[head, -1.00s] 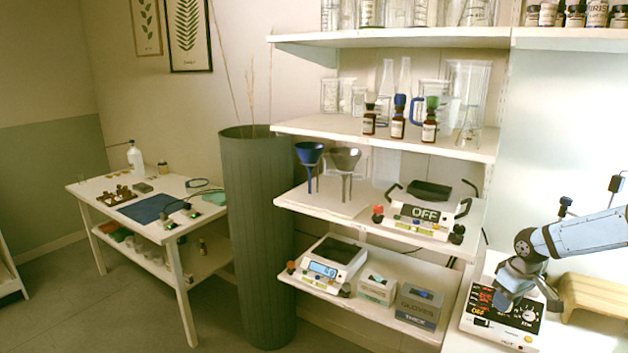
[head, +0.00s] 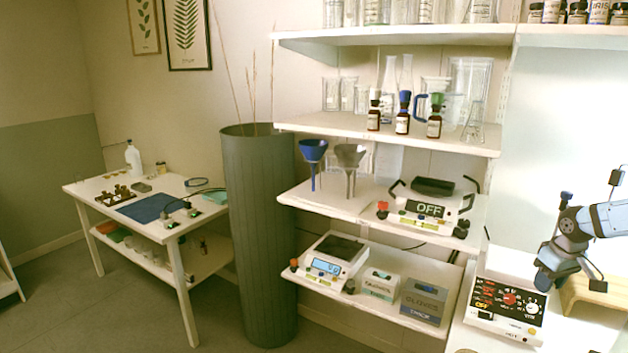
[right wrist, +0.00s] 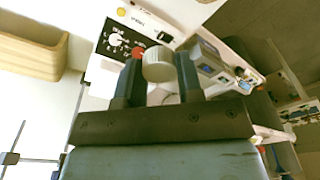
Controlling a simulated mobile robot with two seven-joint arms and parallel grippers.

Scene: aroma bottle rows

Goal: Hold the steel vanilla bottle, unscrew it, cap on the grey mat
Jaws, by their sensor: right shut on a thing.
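My right gripper (head: 546,281) is in front of the wall at the right, beside and above the back right corner of the hotplate. In the right wrist view my right gripper (right wrist: 158,72) has its two dark fingers closed on a round, pale grey cap-like thing (right wrist: 158,65). Its lower part is hidden, so I cannot tell whether a bottle is under it. I cannot make out the steel vanilla bottle or a grey mat for certain. A dark blue mat (head: 150,207) lies on the left table. My left gripper is out of view.
The hotplate (head: 505,312) stands on the right bench, with a wooden stand (head: 590,292) beside it. Shelves hold a scale (head: 330,262), boxes, funnels, glassware and three brown bottles (head: 402,118). A tall green-grey bin (head: 258,230) stands between shelves and left table (head: 185,238).

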